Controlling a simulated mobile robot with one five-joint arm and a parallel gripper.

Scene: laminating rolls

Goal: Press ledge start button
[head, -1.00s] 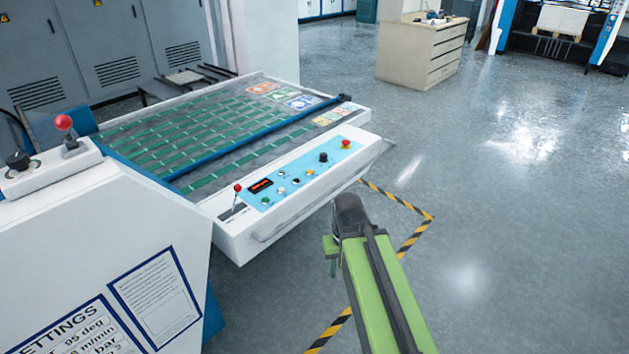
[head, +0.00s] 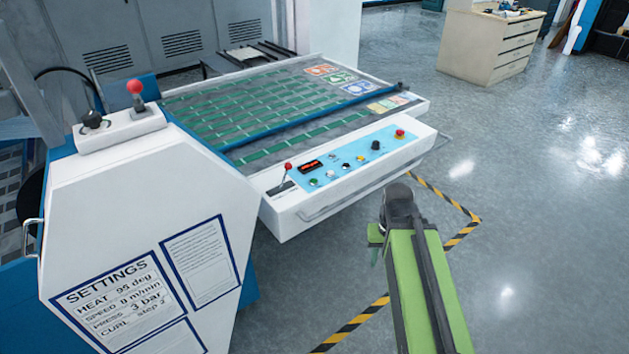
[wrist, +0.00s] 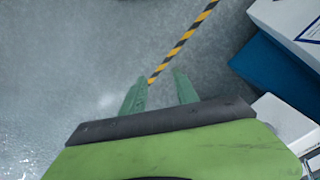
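A white ledge (head: 345,190) sticks out from the front of the machine and bears a light blue control panel (head: 348,154). A green button (head: 314,182) sits at the panel's near left end, below a small red-lit display (head: 311,166). It is too small to read a label. My gripper (head: 374,250) is in front of the ledge, apart from it and to the right of the green button in the head view. In the wrist view my gripper's green fingers (wrist: 160,78) stand apart with nothing between them, over the floor. The green button does not show there.
A red-knobbed lever (head: 288,167) stands beside the panel, and a red button (head: 400,134) is at its far end. A rail (head: 365,192) runs along the ledge's front. A white cabinet (head: 150,215) with a settings sheet stands left.

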